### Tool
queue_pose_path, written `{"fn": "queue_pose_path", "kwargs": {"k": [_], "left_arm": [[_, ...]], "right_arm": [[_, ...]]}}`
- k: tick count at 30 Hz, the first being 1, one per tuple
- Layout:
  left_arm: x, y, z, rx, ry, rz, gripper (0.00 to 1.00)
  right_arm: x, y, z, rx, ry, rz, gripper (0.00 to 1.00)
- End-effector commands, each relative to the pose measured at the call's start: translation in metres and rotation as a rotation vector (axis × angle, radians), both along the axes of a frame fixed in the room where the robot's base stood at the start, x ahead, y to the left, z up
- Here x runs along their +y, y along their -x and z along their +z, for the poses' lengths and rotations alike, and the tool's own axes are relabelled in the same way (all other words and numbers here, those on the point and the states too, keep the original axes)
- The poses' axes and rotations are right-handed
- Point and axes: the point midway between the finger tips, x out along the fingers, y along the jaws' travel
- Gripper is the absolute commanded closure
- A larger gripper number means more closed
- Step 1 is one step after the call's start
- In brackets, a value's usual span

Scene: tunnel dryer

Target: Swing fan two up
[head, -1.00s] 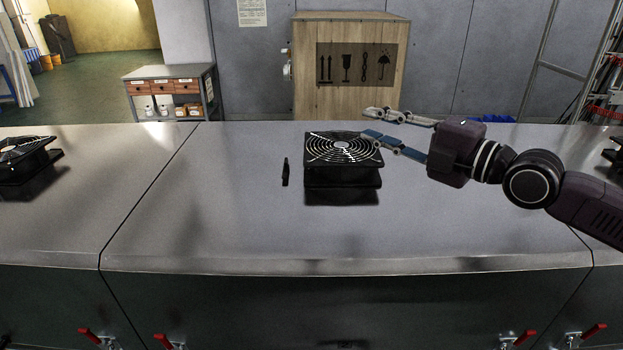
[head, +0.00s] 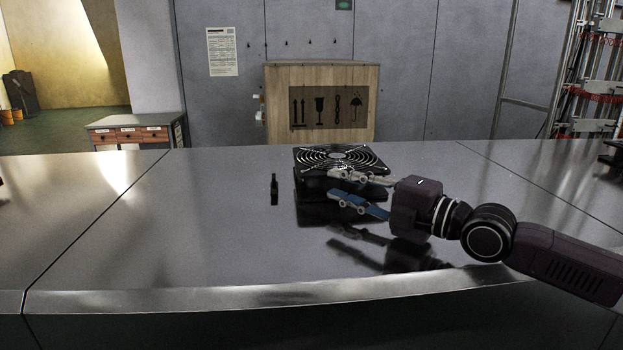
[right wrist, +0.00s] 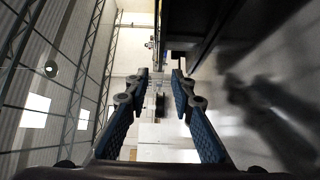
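The fan (head: 341,157) is a black square unit with a round wire guard on top. My left gripper is not in view.
A small black upright piece (head: 274,189) stands on the dryer top (head: 180,220) left of the fan. The metal around it is clear. A wooden crate (head: 357,105) and a drawer cabinet (head: 138,133) stand behind. Another dark unit (head: 612,155) shows at the right edge.

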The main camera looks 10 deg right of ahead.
Motion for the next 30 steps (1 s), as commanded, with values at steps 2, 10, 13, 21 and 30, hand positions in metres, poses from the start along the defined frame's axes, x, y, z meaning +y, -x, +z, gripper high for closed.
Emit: {"fn": "queue_pose_path", "kwargs": {"k": [2, 10, 13, 21, 30], "left_arm": [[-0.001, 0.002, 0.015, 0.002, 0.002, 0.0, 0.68], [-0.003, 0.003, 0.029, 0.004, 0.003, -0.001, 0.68], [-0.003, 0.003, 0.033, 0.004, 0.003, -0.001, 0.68], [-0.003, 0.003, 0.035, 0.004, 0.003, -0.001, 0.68], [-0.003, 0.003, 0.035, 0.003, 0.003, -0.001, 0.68]], "right_arm": [[0.006, -0.004, 0.006, 0.002, -0.001, 0.002, 0.78], [0.031, -0.028, 0.001, 0.003, -0.003, 0.004, 0.78], [0.039, -0.037, 0.002, 0.002, -0.002, 0.003, 0.78], [0.049, -0.048, 0.0, 0.001, -0.001, 0.002, 0.78], [0.05, -0.048, 0.0, 0.001, -0.001, 0.002, 0.84]]}}
